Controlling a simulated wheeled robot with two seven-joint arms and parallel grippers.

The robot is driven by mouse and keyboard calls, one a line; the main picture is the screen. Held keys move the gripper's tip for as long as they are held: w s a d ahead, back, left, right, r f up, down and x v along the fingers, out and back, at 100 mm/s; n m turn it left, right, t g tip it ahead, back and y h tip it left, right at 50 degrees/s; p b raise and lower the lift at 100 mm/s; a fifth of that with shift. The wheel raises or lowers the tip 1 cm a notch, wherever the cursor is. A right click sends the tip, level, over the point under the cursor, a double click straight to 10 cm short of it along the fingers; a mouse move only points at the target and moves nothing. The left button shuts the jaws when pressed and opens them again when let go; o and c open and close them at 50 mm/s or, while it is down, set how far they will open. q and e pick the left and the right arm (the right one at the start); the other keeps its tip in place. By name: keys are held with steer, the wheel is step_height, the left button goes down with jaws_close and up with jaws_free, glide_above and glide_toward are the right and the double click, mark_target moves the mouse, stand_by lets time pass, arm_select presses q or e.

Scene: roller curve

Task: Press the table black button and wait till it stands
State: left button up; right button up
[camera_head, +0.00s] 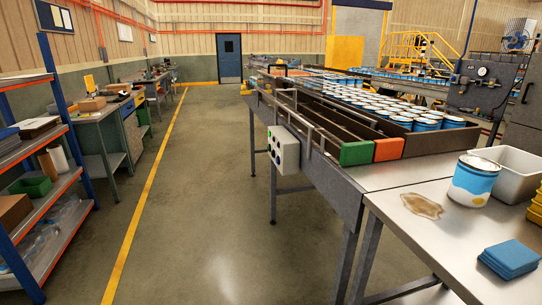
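A pale control box (284,150) is fixed to the side of the roller conveyor (345,178), facing the aisle. Several small round buttons show on its left part, some dark and some coloured. They are too small to tell surely which one is black. Many white-and-blue cans (385,106) stand in rows on the conveyor, behind green and orange end blocks. A single picture does not show whether the conveyor runs. Neither of my grippers is in view.
A metal table (455,232) at right holds a larger can (472,182), a brown spill (421,206), blue cloths (510,257) and a grey bin (519,172). A shelf rack (62,177) stands at left. The floor aisle (205,205) between is clear.

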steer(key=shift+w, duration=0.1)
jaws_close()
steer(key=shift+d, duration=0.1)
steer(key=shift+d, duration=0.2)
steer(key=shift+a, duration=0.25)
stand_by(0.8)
